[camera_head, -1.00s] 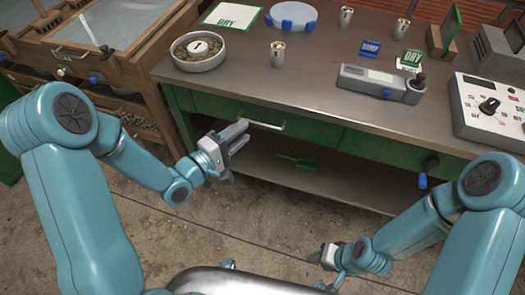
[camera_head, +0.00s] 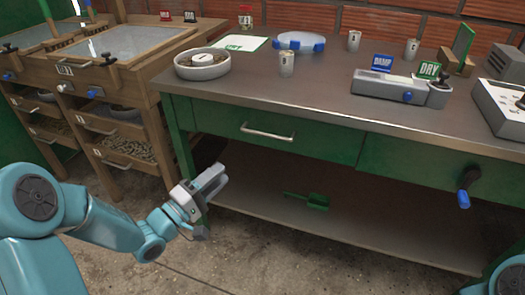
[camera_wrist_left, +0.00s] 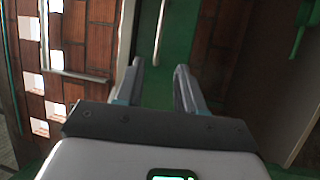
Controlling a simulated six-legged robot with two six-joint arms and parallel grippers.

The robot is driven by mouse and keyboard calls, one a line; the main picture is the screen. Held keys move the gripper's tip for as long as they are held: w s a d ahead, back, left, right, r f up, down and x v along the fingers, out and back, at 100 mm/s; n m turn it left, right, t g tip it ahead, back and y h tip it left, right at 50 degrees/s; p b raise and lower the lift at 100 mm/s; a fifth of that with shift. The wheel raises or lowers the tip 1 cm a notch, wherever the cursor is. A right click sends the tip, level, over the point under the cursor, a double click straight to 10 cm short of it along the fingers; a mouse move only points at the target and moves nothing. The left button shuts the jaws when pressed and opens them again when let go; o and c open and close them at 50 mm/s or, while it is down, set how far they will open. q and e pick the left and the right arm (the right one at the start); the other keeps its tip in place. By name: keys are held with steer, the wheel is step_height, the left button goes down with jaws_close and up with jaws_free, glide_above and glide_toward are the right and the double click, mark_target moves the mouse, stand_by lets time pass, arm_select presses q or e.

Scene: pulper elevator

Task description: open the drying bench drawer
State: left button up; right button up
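The green bench has a closed drawer (camera_head: 300,133) in its front, with a silver bar handle (camera_head: 268,135). The handle also shows in the left wrist view (camera_wrist_left: 159,32), upright in the picture, ahead of the fingers. My left gripper (camera_head: 216,203) is in front of the bench, below and left of the handle, apart from it. In the left wrist view (camera_wrist_left: 159,75) its two fingers are spread with nothing between them. My right gripper is out of view; only part of that arm shows at the lower right.
A blue-handled crank (camera_head: 464,192) sticks out from the bench front at right. A green scoop (camera_head: 308,200) lies on the lower shelf. A wooden rack (camera_head: 128,95) with trays of beans stands at left. A round dish (camera_head: 202,64) and cups stand on top. Floor before the bench is clear.

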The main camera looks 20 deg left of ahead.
mark_target(262, 139)
arm_select(q)
steer(key=b+x, duration=0.2)
steer(key=x, duration=1.4)
steer(key=shift+w+d, duration=0.1)
jaws_close()
